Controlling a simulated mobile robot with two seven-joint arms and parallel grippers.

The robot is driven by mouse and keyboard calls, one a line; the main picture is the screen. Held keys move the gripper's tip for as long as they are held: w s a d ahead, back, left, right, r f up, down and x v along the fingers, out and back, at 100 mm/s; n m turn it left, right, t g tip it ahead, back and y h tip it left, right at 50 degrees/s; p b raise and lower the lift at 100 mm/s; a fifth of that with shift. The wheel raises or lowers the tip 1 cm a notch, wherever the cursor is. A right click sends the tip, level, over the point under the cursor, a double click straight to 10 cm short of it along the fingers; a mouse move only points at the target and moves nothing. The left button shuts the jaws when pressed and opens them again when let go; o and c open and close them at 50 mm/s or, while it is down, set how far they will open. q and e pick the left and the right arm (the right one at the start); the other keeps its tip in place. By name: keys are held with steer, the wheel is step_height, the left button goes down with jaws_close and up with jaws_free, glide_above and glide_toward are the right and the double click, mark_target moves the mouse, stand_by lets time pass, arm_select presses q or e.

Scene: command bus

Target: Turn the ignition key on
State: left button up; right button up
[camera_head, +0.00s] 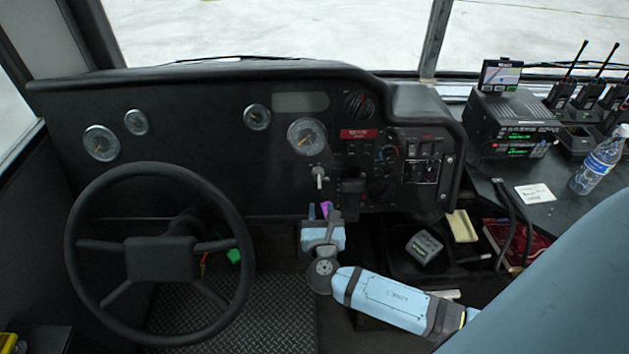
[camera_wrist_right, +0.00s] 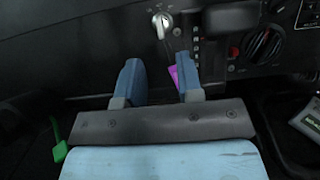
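A silver ignition switch with a pale key-like handle (camera_head: 319,176) sits on the dashboard, right of the steering wheel. In the right wrist view this silver piece (camera_wrist_right: 162,22) is ahead of the fingers, with its handle hanging down. A purple tag (camera_head: 326,208) shows below it; in the right wrist view the tag (camera_wrist_right: 175,77) is partly hidden behind the right-hand finger. I cannot tell whether the tag hangs from the key. My right gripper (camera_head: 319,213) is just below the switch. Its blue fingers (camera_wrist_right: 158,78) are apart, with nothing held between them. My left gripper is not in view.
The steering wheel (camera_head: 160,258) stands left of my right arm. Knobs and switches on the control panel (camera_head: 415,165) are close to the right of the ignition. A radio unit (camera_head: 512,120) and a water bottle (camera_head: 598,160) stand on the right-hand counter. A green piece (camera_head: 233,256) hangs below the dashboard.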

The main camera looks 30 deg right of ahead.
mark_target(319, 185)
steer(key=x, duration=1)
steer(key=shift+w+d, duration=0.3)
jaws_close()
